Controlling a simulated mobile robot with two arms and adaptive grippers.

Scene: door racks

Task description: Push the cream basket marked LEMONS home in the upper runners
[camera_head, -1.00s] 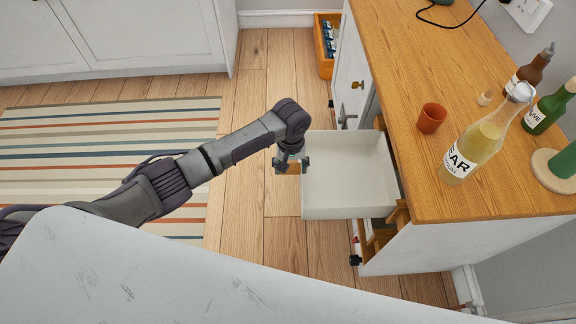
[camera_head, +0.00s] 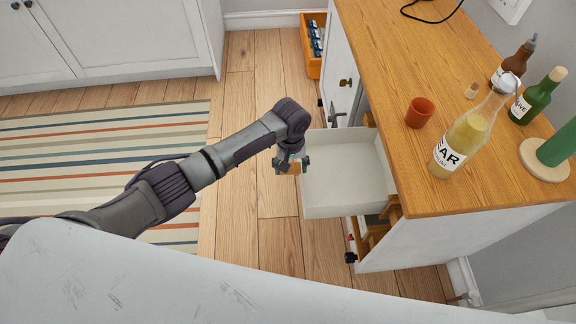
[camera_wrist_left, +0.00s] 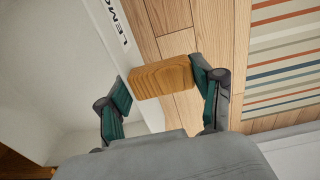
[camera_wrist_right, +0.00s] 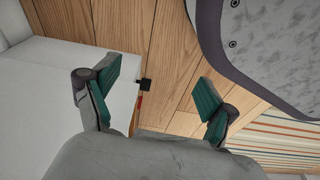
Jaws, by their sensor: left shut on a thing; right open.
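The cream basket (camera_head: 345,187) sticks out of the counter's open side, level, its inside empty where I see it. Its rear is hidden under the worktop. Dark letters reading "LEMO" show on its front in the left wrist view (camera_wrist_left: 107,22); the rest is cut off. My left gripper (camera_head: 291,166) is at the basket's front, shut on its wooden handle (camera_wrist_left: 163,77), with a finger on each side. My right gripper (camera_wrist_right: 158,80) is open and empty in the right wrist view, above the floor near a white surface. It is not in the head view.
The worktop (camera_head: 395,90) carries a red cup (camera_head: 420,112) and several bottles. Floor (camera_head: 250,200) left of the basket is clear.

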